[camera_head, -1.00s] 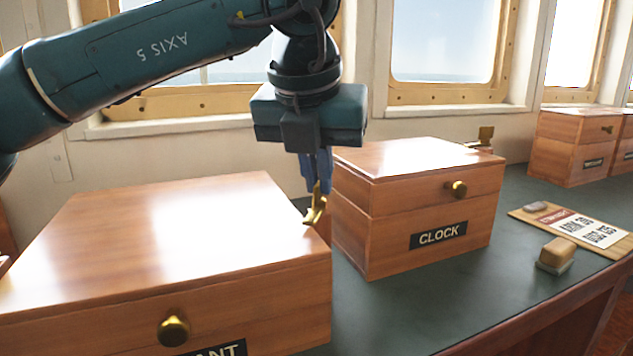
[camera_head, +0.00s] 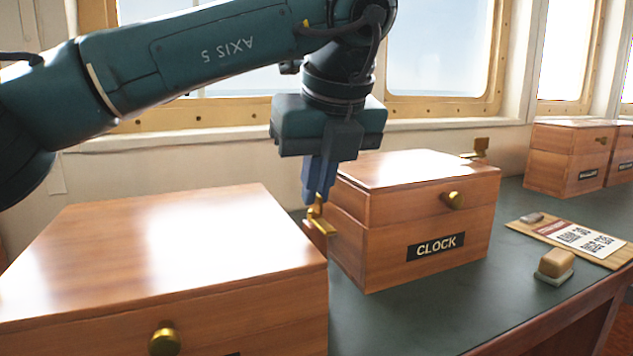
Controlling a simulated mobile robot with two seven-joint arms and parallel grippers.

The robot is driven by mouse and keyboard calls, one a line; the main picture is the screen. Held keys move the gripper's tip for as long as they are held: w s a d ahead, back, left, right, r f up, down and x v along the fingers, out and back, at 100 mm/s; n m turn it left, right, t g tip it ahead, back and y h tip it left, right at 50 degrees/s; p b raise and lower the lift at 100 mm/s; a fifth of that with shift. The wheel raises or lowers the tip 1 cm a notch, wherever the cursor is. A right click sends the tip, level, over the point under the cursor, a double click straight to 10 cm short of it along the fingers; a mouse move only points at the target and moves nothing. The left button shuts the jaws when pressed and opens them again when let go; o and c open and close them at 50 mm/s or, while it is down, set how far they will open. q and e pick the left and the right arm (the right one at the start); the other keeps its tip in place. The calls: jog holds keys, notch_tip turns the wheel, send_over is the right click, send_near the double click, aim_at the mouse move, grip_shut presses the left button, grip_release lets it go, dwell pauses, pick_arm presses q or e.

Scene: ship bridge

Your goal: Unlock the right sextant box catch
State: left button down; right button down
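The sextant box is the large wooden box (camera_head: 120,265) at the lower left, lid down, with a brass knob (camera_head: 164,338) on its front; its label is almost wholly cut off. Its right catch (camera_head: 320,226) is a small brass piece at the box's right side, with an upright part and a flat part. My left gripper (camera_head: 319,198) points down with its blue fingers right at the top of this catch. The fingers look close together; whether they grip the catch cannot be made out. My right gripper is not in view.
A wooden box labelled CLOCK (camera_head: 390,245) stands close to the right of the catch, leaving a narrow gap. Farther right are a placard (camera_head: 583,238), a tan block (camera_head: 555,262) and more wooden boxes (camera_head: 560,160). The green counter top (camera_head: 440,305) is clear in front.

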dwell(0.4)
pick_arm(q)
jog(key=c, duration=1.6)
grip_release()
jog(key=shift+r, duration=0.1)
